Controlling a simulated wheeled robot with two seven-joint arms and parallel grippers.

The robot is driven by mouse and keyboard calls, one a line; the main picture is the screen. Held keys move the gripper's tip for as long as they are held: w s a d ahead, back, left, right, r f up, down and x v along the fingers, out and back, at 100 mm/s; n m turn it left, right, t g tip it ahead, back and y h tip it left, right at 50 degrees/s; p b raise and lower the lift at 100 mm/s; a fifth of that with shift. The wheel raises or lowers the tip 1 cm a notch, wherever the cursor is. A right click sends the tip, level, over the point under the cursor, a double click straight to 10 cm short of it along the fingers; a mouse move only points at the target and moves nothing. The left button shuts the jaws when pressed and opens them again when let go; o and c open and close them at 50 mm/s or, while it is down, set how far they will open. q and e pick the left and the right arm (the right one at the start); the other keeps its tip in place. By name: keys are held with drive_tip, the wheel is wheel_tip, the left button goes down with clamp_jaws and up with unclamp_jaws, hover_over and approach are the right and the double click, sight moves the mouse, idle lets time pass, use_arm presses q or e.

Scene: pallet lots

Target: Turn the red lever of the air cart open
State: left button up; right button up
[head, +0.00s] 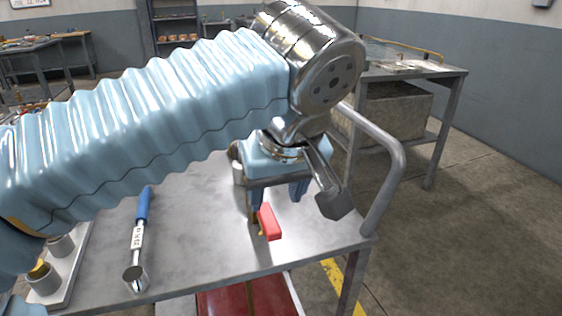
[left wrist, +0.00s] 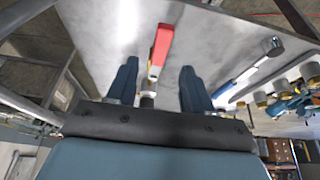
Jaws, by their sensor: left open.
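The red lever (head: 270,222) stands out over the grey metal top of the cart (head: 195,235), near its front right. Its mount is partly hidden behind my left gripper (head: 276,203). That gripper points down at the lever, open and empty, with one blue finger close to the lever and the other to its right. In the left wrist view the red lever (left wrist: 161,45) lies between the two spread fingers of my left gripper (left wrist: 158,68), its near end level with the fingertips. I cannot tell if a finger touches it. My right gripper is not in view.
A blue-handled tool (head: 138,235) lies on the cart top to the left, beside a tray (head: 72,275) with metal cylinders. A bent tubular handle (head: 385,185) rises at the cart's right edge. A workbench (head: 455,72) stands behind; floor on the right is clear.

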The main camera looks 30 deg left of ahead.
use_arm(q)
drive_tip(key=v, duration=0.6)
drive_tip(key=shift+r, duration=0.35)
drive_tip(key=shift+s+d, duration=0.1)
